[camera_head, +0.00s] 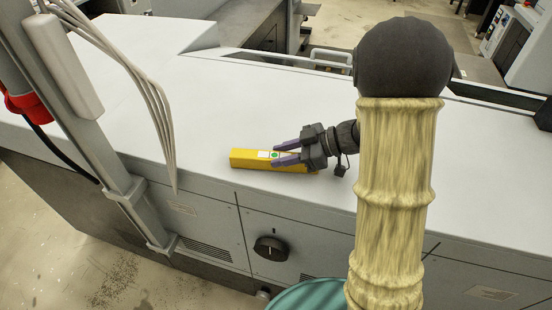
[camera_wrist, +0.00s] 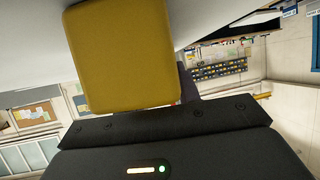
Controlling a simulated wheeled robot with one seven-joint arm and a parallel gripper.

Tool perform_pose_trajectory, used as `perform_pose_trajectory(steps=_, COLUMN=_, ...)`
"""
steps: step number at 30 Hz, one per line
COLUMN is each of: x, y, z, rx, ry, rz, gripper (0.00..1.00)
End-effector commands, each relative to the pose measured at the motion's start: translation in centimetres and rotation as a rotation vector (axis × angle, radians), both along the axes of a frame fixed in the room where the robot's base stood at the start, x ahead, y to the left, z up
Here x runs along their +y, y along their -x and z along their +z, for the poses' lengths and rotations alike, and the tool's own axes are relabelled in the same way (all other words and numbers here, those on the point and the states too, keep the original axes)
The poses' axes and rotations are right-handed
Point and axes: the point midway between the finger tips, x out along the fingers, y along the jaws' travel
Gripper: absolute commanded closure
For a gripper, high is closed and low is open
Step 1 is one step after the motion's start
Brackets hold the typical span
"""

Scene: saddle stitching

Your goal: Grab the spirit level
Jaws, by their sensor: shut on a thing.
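The spirit level (camera_head: 245,158) is a yellow bar with a white and green patch on it. In the head view it is at the grey machine top's front edge, left of my arm. My gripper (camera_head: 280,153) has its purple fingers at the level, shut on it. In the wrist view the yellow level (camera_wrist: 122,55) fills the upper middle, close in front of the gripper body. The fingers are mostly hidden there. I cannot tell whether the level still touches the surface.
The level is over a broad grey machine top (camera_head: 210,100), which is largely clear. A grey post (camera_head: 85,110) with hanging cables (camera_head: 150,90) stands at the left. A black knob (camera_head: 271,248) sits on the front panel below. A metal rail (camera_head: 330,55) runs behind.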

Motion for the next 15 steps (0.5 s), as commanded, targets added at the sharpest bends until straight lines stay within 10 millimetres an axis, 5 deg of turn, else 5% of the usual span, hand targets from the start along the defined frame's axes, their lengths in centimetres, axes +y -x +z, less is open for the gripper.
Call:
perform_pose_trajectory(steps=8, x=0.0, y=0.0, z=0.9, rx=-0.003, ry=0.000, rz=0.001, gripper=1.00)
perform_pose_trajectory(steps=15, x=0.0, y=0.0, z=4.7, rx=-0.008, ry=-0.001, rz=0.000, gripper=1.00)
